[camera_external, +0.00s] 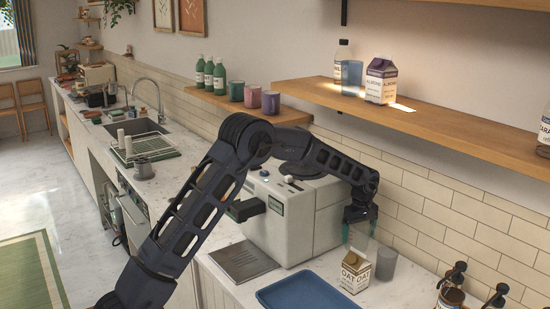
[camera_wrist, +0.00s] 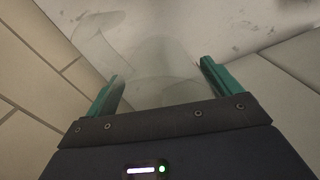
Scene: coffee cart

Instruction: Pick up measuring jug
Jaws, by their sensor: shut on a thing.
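The measuring jug (camera_wrist: 165,52) is clear and see-through. In the wrist view it fills the space between the two green fingers of my gripper (camera_wrist: 159,70), with a clear curved part reaching out to the upper left. My gripper is shut on it. In the external view my gripper (camera_external: 360,229) points down behind the oat carton, close to the tiled wall and right of the coffee machine. The jug is hard to make out there, and its base is hidden, so I cannot tell whether it touches the counter.
An oat carton (camera_external: 352,273) and a grey cup (camera_external: 386,264) stand close in front of my gripper. The coffee machine (camera_external: 283,218) is to the left. A blue tray (camera_external: 305,294) lies in front. Pump bottles (camera_external: 452,283) stand right. A wooden shelf (camera_external: 440,124) hangs above.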

